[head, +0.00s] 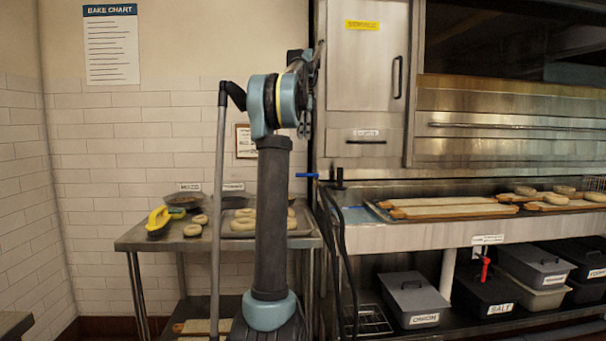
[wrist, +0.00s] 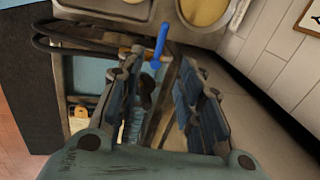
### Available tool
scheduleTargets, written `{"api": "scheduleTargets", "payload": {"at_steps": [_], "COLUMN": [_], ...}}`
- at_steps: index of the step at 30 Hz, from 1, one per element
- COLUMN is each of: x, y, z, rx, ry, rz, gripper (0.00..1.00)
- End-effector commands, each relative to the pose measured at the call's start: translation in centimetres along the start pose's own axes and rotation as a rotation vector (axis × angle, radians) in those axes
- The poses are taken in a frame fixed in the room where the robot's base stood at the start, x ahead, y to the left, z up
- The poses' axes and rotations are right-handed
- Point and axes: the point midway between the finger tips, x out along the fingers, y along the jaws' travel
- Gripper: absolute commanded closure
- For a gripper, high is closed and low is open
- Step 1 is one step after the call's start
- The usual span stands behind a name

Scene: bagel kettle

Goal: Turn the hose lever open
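The hose lever is a short blue handle. In the wrist view the lever (wrist: 160,45) stands just beyond my fingertips, tilted, beside a brass-coloured fitting (wrist: 133,52) on a black hose (wrist: 75,45). In the head view the lever (head: 306,175) shows as a small, roughly level blue bar between the left table and the oven. My gripper (wrist: 162,85) is open, its two fingers apart with nothing held between them. In the head view my gripper, partly hidden by my arm, is above the lever. No contact with the lever shows.
A steel table (head: 165,236) with bagels and a tray is at left. A steel counter (head: 420,234) with bagel boards (head: 455,210) is at right, with lidded bins (head: 411,298) below. A grey pole (head: 219,200) stands left of my arm. The black hose hangs beside the counter.

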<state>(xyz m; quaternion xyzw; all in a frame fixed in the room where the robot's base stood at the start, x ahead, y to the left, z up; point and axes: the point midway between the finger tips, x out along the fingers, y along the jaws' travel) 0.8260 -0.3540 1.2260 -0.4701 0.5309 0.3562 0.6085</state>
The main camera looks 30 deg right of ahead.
Motion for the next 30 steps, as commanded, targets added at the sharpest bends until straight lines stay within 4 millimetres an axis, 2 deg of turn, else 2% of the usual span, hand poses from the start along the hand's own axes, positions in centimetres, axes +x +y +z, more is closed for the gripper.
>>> {"api": "scheduleTargets", "payload": {"at_steps": [5, 10, 30], "x": [0.1, 1.6, 13.0], "y": [-0.6, -0.6, -0.6], "z": [-0.8, -0.8, -0.8], "rx": [0.035, 0.034, 0.032], "ry": [0.001, 0.001, 0.001], "rz": [0.000, 0.000, 0.000], "gripper": [0.66, 0.66, 0.66]}}
